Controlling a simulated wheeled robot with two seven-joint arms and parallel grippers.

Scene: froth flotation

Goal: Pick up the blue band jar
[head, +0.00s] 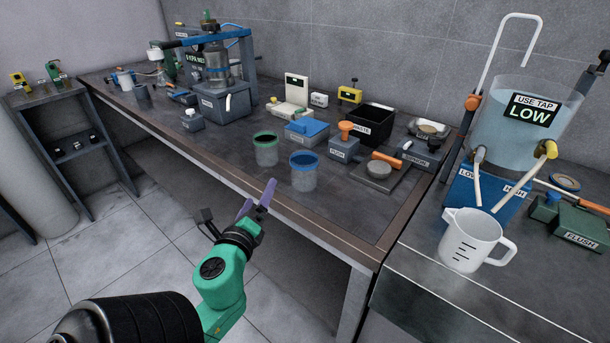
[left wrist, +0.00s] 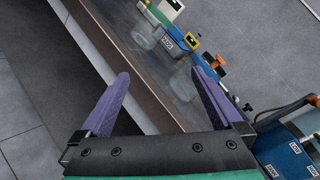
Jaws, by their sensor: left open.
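The blue band jar (head: 304,174) is a clear jar with a blue band round its top. It stands upright near the front edge of the dark bench in the head view. My left gripper (head: 256,198) has purple fingers and is at the bench's front edge, left of and nearer than the jar, apart from it. In the left wrist view the gripper (left wrist: 160,74) is open with nothing between its fingers. A clear jar body (left wrist: 181,84) shows beyond the right finger there, partly hidden; its band is hard to make out. My right gripper is not in view.
A green band jar (head: 265,153) stands just left of the blue one. Behind are a blue-topped box (head: 307,132), an orange-topped box (head: 344,148) and a black bin (head: 372,124). A grey plate with an orange-handled item (head: 387,160) lies right. A white jug (head: 470,240) stands far right.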

